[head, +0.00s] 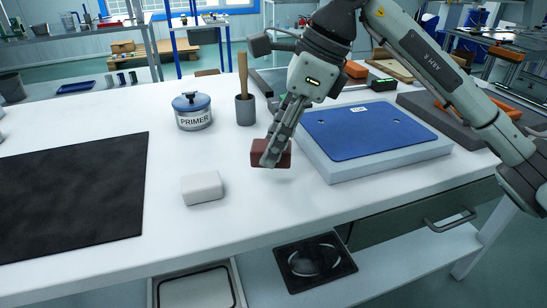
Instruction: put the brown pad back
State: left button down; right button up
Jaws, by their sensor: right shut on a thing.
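The brown pad (270,153) is a small reddish-brown block in the middle of the white table in the head view. My right gripper (274,158) is shut on it from above, and its fingers hide part of the pad. I cannot tell whether the pad touches the table or hangs just above it. A white pad (202,188) of similar size lies to the left and nearer. My left gripper is not in view.
A primer can (194,112) and a grey cup (245,109) with a wooden handle stand behind the pad. A blue panel (366,130) on a pale block is to the right. A black mat (75,195) covers the left. The white table (200,245) is clear in front.

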jog(key=shift+w+a+f, duration=0.1)
jog(key=shift+w+f, duration=0.3)
jog(key=shift+w, duration=0.05)
notch_tip(320, 180, down, 3)
jog(key=shift+f, duration=0.15)
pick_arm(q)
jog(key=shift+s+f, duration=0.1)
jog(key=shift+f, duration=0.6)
pick_arm(e)
jog(key=shift+f, duration=0.3)
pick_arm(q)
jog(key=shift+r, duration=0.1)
pick_arm(e)
jog(key=o, duration=0.9)
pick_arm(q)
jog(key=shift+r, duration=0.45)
pick_arm(e)
jog(key=shift+o, duration=0.5)
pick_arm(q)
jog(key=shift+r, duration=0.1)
pick_arm(e)
jog(key=shift+r, duration=0.15)
